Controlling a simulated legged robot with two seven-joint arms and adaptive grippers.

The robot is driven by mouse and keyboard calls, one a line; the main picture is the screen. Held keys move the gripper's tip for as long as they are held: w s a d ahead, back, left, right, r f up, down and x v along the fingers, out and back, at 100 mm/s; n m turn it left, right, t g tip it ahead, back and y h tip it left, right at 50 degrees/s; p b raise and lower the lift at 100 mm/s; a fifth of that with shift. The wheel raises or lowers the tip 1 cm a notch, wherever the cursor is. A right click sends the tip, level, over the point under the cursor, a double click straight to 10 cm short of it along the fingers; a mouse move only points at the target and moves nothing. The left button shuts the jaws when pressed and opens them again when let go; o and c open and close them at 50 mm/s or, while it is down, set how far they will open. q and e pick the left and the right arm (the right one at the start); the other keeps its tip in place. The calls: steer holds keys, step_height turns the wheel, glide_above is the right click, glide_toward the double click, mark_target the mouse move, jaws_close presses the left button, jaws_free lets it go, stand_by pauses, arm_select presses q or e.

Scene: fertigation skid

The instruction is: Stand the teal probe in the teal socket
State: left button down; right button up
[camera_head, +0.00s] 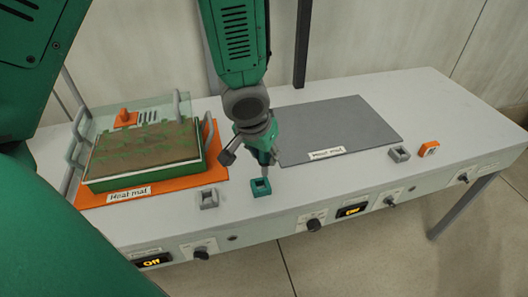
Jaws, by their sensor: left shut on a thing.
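The teal socket (261,187) is a small square block on the front part of the bench top, just below my left gripper. My left gripper (259,141) is shut on the teal probe (266,156), seen largely from above. The probe points down, its lower end just above or at the socket; I cannot tell whether it has entered. The gripper and wrist hide part of the probe. My right gripper is not in view.
A planted tray (145,153) with a clear lid behind it sits on an orange heat mat (215,172) at left. A grey mat (340,128) lies bare at right. Grey sockets (208,198) and (399,153) and an orange socket (429,149) stand near the front edge, above knobs.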

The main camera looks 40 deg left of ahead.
mark_target(263, 174)
arm_select(q)
steer(key=f+b, duration=0.1)
steer(key=a+f+b, duration=0.1)
steer(key=f+b, duration=0.1)
steer(key=a+f+b, duration=0.1)
steer(key=f, duration=0.1)
steer(key=shift+s+a+f+b, duration=0.1)
steer(key=shift+a+f+b, duration=0.1)
steer(key=shift+b, duration=0.1)
steer(key=shift+s+d+f+b, duration=0.15)
steer(key=shift+d+f+b, duration=0.05)
steer(key=shift+d+b, duration=0.1)
steer(key=shift+d+f, duration=0.1)
steer(key=shift+d, duration=0.6)
steer(key=shift+w, duration=0.25)
steer(key=shift+a, duration=0.45)
steer(key=shift+s+a+f, duration=0.1)
steer(key=shift+s+a, duration=0.05)
steer(key=shift+a, duration=0.1)
steer(key=shift+d+f+b, duration=0.4)
steer(key=shift+b, duration=0.1)
steer(key=shift+f, duration=0.1)
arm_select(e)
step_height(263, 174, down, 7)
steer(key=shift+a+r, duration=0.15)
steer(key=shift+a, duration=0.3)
